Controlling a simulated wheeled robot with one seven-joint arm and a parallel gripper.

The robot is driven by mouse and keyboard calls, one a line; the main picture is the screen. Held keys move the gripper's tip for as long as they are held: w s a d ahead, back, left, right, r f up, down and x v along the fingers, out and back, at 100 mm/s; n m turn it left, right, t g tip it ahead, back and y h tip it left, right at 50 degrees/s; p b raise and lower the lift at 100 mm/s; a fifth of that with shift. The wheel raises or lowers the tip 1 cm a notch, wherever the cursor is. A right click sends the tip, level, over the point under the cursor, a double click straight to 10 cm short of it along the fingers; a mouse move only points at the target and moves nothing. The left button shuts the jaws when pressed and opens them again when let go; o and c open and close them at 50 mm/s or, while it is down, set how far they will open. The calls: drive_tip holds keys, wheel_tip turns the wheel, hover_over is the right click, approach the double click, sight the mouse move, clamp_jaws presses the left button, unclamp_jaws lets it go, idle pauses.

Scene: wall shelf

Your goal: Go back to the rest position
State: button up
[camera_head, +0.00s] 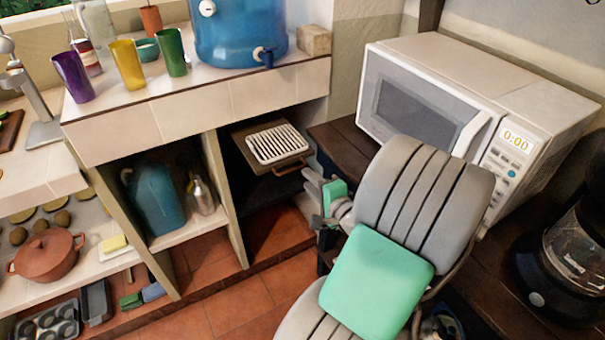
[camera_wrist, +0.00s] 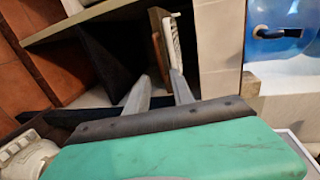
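My gripper (camera_head: 312,198) is in front of the shelf's right-hand cubby, just left of the dark side table. In the wrist view its two grey fingers (camera_wrist: 159,75) stand apart with nothing between them, so it is open and empty. A wooden board with a white slatted rack (camera_head: 278,145) lies in the upper part of that cubby, beyond the fingertips. The rack also shows edge-on in the wrist view (camera_wrist: 168,42). My grey and green arm hides part of the side table and the microwave's lower front.
A white microwave (camera_head: 470,100) stands on the dark table (camera_head: 345,145), with a black coffee maker (camera_head: 570,255) at right. Cups and a blue water dispenser (camera_head: 240,30) stand on the tiled counter (camera_head: 200,110). A blue jug (camera_head: 155,200) is in the left cubby. Some tiled floor (camera_head: 240,305) is clear.

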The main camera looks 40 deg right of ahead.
drive_tip(key=shift+v, duration=0.95)
drive_tip(key=w+a+n+g+y+p, duration=0.2)
drive_tip(key=a+n+g+y+p, duration=0.4)
drive_tip(key=a+n, duration=0.7)
drive_tip(key=s+a+r+n+g+h+p, duration=0.4)
drive_tip(key=s+a+r+n+g+p, duration=0.1)
drive_tip(key=a+r, duration=0.5)
wheel_tip(320, 180, up, 2)
drive_tip(key=s+n+g, duration=0.1)
drive_tip(key=s, duration=0.1)
drive_tip(key=shift+s+r+n+p, duration=0.25)
drive_tip(key=shift+s+n+p, duration=0.05)
drive_tip(key=shift+s+p, duration=0.1)
drive_tip(key=shift+a, duration=0.1)
idle(0.4)
